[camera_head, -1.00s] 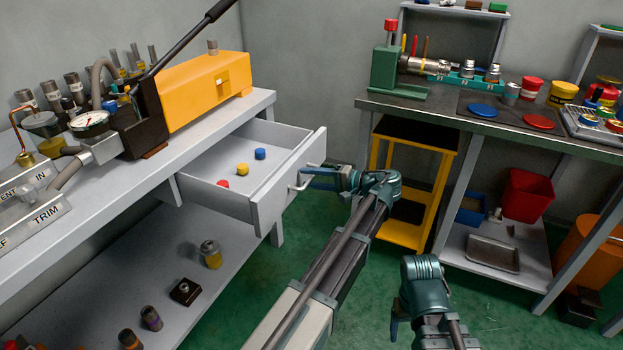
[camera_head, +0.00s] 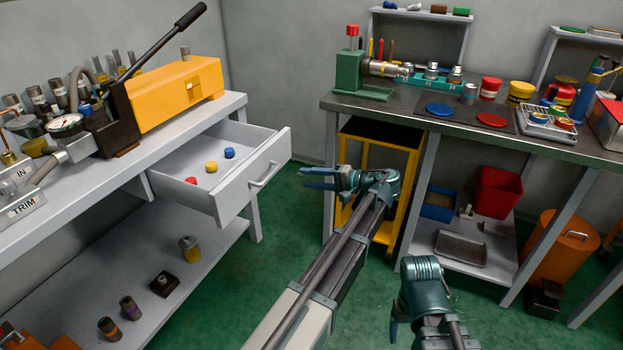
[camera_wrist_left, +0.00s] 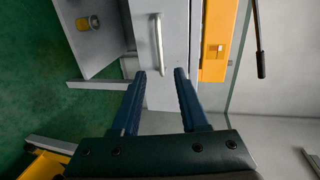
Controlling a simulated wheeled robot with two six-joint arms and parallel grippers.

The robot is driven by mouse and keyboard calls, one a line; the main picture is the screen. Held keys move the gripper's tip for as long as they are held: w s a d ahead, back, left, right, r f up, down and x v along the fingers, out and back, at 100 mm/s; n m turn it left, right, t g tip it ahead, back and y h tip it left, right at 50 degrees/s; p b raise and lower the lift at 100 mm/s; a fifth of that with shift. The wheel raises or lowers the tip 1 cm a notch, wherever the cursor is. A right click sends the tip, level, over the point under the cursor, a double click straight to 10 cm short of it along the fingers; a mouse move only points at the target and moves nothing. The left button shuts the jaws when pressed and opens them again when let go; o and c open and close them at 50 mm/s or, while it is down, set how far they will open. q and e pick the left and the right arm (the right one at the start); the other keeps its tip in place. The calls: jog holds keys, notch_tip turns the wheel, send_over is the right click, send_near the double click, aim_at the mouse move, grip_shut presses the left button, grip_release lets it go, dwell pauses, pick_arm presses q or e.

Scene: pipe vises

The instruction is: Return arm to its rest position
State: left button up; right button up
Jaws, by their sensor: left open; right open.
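My left gripper (camera_head: 318,179) is open and empty, to the right of the open drawer (camera_head: 232,196) and apart from its handle (camera_head: 265,174). In the left wrist view the two blue fingers (camera_wrist_left: 160,76) are spread, with the drawer handle (camera_wrist_left: 158,44) beyond them. The drawer hangs out of the white bench and holds a red cap (camera_head: 191,181), a yellow cap (camera_head: 211,166) and a blue cap (camera_head: 229,152). My right gripper (camera_head: 393,328) is at the lower right, over the floor, clear of everything around it.
The white bench (camera_head: 60,203) with a yellow pump unit (camera_head: 178,92) stands at left. A dark-topped workbench (camera_head: 400,112) with a green vise (camera_head: 350,72) is at back right. A yellow stand (camera_head: 380,137) is behind my left arm. Green floor (camera_head: 290,215) lies free between the benches.

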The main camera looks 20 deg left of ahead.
pick_arm(q)
jog(key=s+d+f+m+h, duration=0.2)
jog(key=s+d+f+h, duration=0.6)
jog(key=s+d+f, duration=0.45)
jog(key=s+d+f+m+g+h+p, duration=0.1)
jog(key=s+d+f+h, duration=0.15)
jog(key=s+d, duration=0.35)
jog(key=s+d+f+h, duration=0.1)
jog(key=s+d+h, duration=0.3)
jog(key=s, duration=0.5)
notch_tip(320, 180, up, 26)
jog(key=p, duration=2.6)
jog(key=shift+w+a+r+p, duration=0.15)
jog(key=shift+w+r+p, duration=0.05)
jog(key=shift+w+p, duration=0.2)
